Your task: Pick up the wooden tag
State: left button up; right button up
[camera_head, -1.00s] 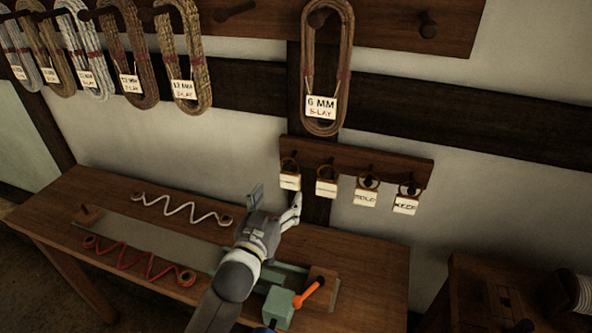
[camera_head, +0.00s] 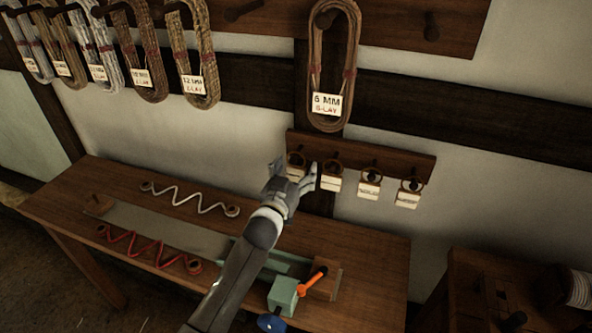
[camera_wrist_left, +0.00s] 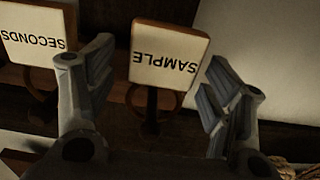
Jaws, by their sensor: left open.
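Several wooden tags with white faces hang from ring loops on pegs along a small dark rack (camera_head: 358,151) on the wall. My left gripper (camera_head: 293,171) is open at the leftmost tag (camera_head: 297,175), which its fingers partly hide in the head view. In the left wrist view the lettering is upside down. A tag reading SAMPLE (camera_wrist_left: 168,55) sits between the two open fingers (camera_wrist_left: 158,95), with clear gaps on both sides. A tag reading SECONDS (camera_wrist_left: 38,36) hangs to its left, outside the fingers. My right gripper is not in view.
Other tags (camera_head: 369,190) hang close by on the right. A large rope coil labelled 6 MM (camera_head: 331,65) hangs just above the rack. Below is a workbench (camera_head: 355,246) with red and white zigzag cords and a green device with an orange handle (camera_head: 313,280).

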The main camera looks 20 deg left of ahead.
pick_arm(q)
jog(key=shift+w, duration=0.4)
jog(key=shift+c, duration=0.5)
jog(key=c, duration=0.9)
jog(key=shift+o, duration=0.2)
jog(key=shift+r, duration=0.1)
jog(key=shift+r, duration=0.55)
jog(key=s+b, duration=0.3)
jog(key=s, duration=1.5)
jog(key=shift+a, duration=0.3)
